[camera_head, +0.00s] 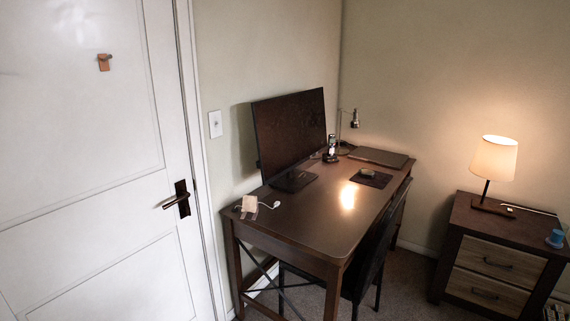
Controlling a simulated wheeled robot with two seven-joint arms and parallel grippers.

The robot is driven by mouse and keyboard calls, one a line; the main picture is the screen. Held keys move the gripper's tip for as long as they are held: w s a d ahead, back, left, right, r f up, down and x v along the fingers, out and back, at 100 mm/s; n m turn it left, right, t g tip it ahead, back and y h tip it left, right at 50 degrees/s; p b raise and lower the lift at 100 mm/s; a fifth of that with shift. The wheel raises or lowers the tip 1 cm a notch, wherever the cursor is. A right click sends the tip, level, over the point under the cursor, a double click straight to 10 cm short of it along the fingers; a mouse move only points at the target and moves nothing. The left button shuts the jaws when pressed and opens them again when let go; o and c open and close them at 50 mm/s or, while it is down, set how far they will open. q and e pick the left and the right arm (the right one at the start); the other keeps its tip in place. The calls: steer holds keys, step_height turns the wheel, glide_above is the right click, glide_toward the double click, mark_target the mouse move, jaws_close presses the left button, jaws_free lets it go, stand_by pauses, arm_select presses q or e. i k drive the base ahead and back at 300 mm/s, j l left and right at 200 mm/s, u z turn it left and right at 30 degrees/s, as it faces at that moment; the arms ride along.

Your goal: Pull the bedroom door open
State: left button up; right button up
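The bedroom door (85,190) is a white panelled door filling the left side of the head view. It appears shut against its white frame (195,120). A dark lever handle (178,199) on a dark backplate sits near the door's right edge, with the lever pointing left. A small orange-brown hook or tag (103,62) is fixed high on the door. Neither of my grippers shows in the view, and nothing touches the handle.
A brown desk (310,220) with a monitor (290,135) stands right of the door, with a dark chair (370,250) at its front. A nightstand (495,255) with a lit lamp (494,158) stands at right. Carpet (408,275) shows between desk and nightstand.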

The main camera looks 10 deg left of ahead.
mark_target(94, 146)
steer(key=u, duration=1.6)
